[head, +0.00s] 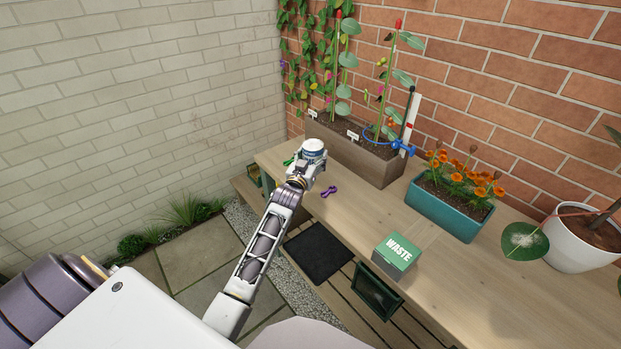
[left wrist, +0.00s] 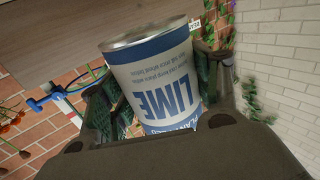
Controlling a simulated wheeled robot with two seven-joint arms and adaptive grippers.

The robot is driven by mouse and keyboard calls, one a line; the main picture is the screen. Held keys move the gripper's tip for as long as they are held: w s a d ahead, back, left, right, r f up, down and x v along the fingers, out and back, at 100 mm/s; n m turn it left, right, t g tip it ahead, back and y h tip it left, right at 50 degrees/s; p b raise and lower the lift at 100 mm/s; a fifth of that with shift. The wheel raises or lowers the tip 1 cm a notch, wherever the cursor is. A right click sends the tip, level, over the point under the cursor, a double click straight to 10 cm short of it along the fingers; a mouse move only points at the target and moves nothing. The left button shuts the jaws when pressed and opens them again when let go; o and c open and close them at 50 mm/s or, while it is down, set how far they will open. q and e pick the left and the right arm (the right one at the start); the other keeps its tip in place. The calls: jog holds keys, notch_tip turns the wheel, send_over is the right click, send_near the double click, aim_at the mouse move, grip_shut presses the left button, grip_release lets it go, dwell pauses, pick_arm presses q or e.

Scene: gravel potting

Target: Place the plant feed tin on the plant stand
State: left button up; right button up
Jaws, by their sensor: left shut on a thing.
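A white and blue tin (head: 313,149) is held up at the end of my left arm, over the far left end of the bench in the head view. In the left wrist view the tin (left wrist: 155,75) fills the space between the fingers, and its label shows LIME upside down in the picture. My left gripper (head: 309,163) is shut on the tin, with a dark finger on each side. I cannot make out a plant stand for certain in either view. My right gripper is not in view.
The wooden bench (head: 460,262) carries a long brown planter (head: 350,150), a teal flower box (head: 447,212), a green WASTE box (head: 397,252) and a white pot (head: 580,245). A purple clip (head: 330,191) lies near the gripper. The bench between planter and WASTE box is mostly clear.

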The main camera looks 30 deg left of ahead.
pick_arm(q)
notch_tip(320, 180, down, 5)
jog(key=shift+f, duration=0.4)
notch_tip(320, 180, down, 2)
jog(key=shift+f+b, duration=0.25)
jog(key=shift+b, duration=0.1)
jog(key=shift+f, duration=0.4)
jog(key=o, duration=0.8)
jog(key=shift+f, duration=0.2)
jog(key=o, duration=0.5)
jog(key=shift+r, duration=0.1)
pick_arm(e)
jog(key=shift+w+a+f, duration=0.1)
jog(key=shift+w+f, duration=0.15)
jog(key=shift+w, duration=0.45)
